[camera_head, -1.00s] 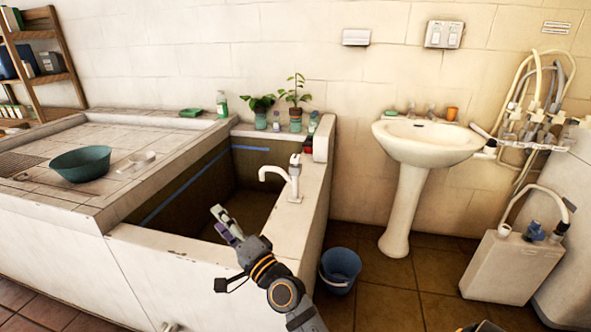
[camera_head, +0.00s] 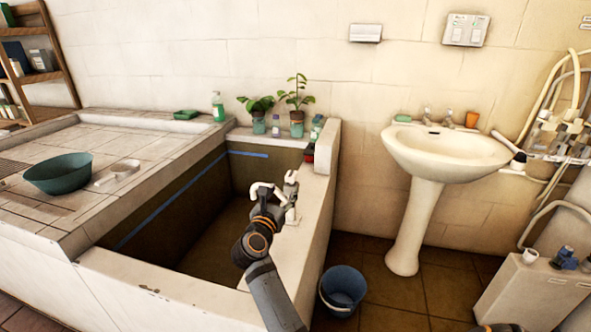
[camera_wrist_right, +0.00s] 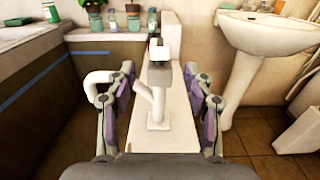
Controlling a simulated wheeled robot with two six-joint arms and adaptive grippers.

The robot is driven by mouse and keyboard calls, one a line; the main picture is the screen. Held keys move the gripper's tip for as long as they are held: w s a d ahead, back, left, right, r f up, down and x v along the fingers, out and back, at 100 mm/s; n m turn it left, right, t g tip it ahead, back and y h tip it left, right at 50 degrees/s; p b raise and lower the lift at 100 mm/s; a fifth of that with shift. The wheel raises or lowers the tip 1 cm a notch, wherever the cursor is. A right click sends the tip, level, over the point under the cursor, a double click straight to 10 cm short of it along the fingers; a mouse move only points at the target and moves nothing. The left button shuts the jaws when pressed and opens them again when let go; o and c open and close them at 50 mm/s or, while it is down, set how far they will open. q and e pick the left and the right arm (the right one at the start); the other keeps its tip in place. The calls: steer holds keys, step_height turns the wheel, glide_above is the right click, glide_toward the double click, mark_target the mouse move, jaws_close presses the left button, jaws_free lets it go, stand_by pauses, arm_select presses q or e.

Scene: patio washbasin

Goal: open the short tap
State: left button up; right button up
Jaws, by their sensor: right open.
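The short white tap (camera_head: 292,214) stands on the ledge of the sunken basin, its curved spout pointing left over the basin. In the right wrist view the tap (camera_wrist_right: 157,108) shows its upright body, spout and a boxy grey-and-white top (camera_wrist_right: 160,60). My right gripper (camera_head: 270,190) is open and empty at the tap, hiding part of it in the head view. In the wrist view the right gripper (camera_wrist_right: 160,72) has one finger on each side of the tap's upper part, with a gap on the right; contact on the left cannot be told.
Potted plants (camera_head: 297,122) and small bottles stand at the basin's back edge. A pedestal sink (camera_head: 445,150) is to the right, with a blue bucket (camera_head: 342,290) on the floor. A green bowl (camera_head: 58,174) sits on the tiled counter. The basin's inside looks empty.

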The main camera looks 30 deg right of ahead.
mark_target(290, 179)
steer(key=x, duration=1)
steer(key=shift+r, duration=0.1)
steer(key=shift+p, duration=0.4)
jaws_close()
